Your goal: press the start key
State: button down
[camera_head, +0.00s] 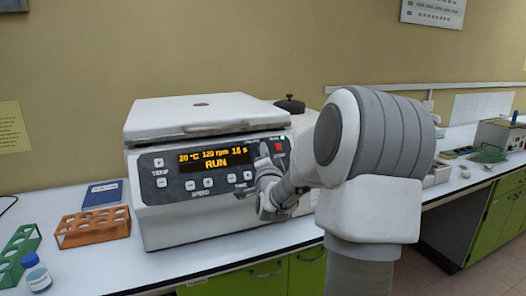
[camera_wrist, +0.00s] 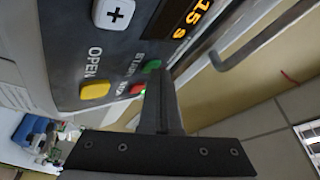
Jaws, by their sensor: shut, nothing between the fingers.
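The centrifuge (camera_head: 205,215), a white box with its lid shut, stands on the bench. Its dark panel has an orange display (camera_head: 215,158) reading 20 °C, 120 rpm, 15 s and RUN. My gripper (camera_head: 264,152) is shut and empty at the right part of the panel. In the wrist view, my gripper (camera_wrist: 158,75) has its fingertips beside the green start key (camera_wrist: 152,65); whether they touch it I cannot tell. A red key (camera_wrist: 137,89) and a yellow OPEN key (camera_wrist: 95,90) are nearby. The start key is hidden by my gripper in the head view.
An orange rack (camera_head: 93,227), a blue book (camera_head: 102,193), a green rack (camera_head: 18,254) and a blue-capped bottle (camera_head: 37,274) are left of the centrifuge. A black-knobbed lid (camera_head: 290,104) shows behind it. Other equipment stands at the far right.

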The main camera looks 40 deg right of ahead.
dwell(0.4)
jog(key=shift+s+a+r, duration=0.2)
jog(key=shift+s+r, duration=0.2)
jog(key=shift+s, duration=0.2)
jog(key=s+r, duration=0.1)
jog(key=s+p, duration=0.1)
jog(key=s+a+r, duration=0.1)
jog(key=s, duration=0.1)
jog(key=shift+r, duration=0.35)
dwell(0.7)
